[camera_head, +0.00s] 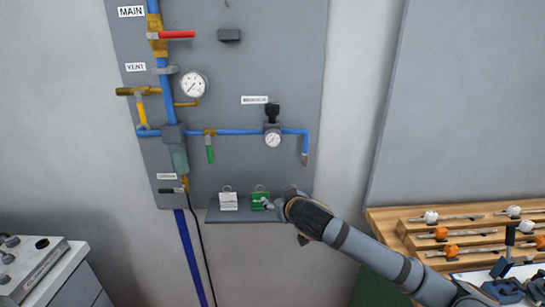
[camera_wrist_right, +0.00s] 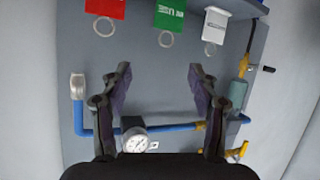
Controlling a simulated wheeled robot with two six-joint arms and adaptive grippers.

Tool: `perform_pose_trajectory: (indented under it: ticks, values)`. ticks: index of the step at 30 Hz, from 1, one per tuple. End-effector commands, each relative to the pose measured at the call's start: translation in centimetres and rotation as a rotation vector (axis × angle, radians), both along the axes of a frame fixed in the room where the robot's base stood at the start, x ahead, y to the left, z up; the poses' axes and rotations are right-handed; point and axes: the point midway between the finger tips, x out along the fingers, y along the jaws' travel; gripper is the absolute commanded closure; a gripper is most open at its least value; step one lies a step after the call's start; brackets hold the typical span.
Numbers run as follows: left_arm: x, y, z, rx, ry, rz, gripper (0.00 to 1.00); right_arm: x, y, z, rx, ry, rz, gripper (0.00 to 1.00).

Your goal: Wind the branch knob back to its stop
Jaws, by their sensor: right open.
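The branch knob (camera_head: 272,110) is a black knob on top of a small regulator with a round white gauge (camera_head: 272,139), on the blue branch pipe. In the right wrist view, which looks upside down, the gauge (camera_wrist_right: 135,139) shows between the fingers' bases; the knob is hidden behind my gripper body. My right gripper (camera_head: 268,205) is below the regulator, in front of the tag shelf. In the wrist view my right gripper (camera_wrist_right: 164,78) is open, with nothing between its fingers. My left gripper is not in view.
A white tag (camera_head: 228,201) and a green tag (camera_head: 260,200) stand on the panel's lower shelf; a red tag (camera_wrist_right: 104,8) shows in the wrist view. A green-handled valve (camera_head: 210,150) sits left of the regulator. A wooden rack (camera_head: 400,218) stands at right.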

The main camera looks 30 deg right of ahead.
Motion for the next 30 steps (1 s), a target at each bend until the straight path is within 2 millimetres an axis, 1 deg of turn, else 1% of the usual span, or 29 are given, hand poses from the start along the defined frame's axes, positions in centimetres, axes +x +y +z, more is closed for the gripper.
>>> perform_pose_trajectory:
  ticks: [1,2,3,6,9,12,14,17,20,24,27,30]
  values:
    - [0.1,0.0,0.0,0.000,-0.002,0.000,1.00,1.4,-1.2,4.8,-0.017,-0.097,-0.006,0.39]
    - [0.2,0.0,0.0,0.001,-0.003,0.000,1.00,2.0,-1.8,7.5,-0.011,-0.151,-0.008,0.39]
    - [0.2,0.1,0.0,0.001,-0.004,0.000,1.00,2.6,-2.5,10.9,-0.005,-0.218,-0.011,0.39]
    - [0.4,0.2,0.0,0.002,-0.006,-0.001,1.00,3.1,-3.8,17.6,0.016,-0.346,-0.012,0.39]
    - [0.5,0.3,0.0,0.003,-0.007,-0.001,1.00,3.0,-4.4,21.5,0.032,-0.416,-0.012,0.39]
    - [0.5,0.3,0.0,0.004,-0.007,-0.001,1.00,3.0,-4.5,22.8,0.042,-0.440,-0.010,0.39]
    - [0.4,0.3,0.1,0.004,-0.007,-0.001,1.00,3.0,-4.5,22.9,0.044,-0.442,-0.009,0.39]
    - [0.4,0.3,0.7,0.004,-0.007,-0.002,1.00,3.1,-4.6,23.0,0.047,-0.441,-0.009,0.39]
    - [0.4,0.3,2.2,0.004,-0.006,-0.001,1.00,3.6,-4.7,23.5,0.050,-0.440,-0.008,0.39]
    - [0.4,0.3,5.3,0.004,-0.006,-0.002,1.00,4.7,-5.0,23.9,0.055,-0.440,-0.008,0.39]
    - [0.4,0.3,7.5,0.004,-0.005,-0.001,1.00,5.5,-5.1,23.8,0.052,-0.437,-0.011,0.39]
    - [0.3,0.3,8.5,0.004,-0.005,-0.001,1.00,6.6,-5.5,23.6,0.053,-0.442,-0.014,0.39]
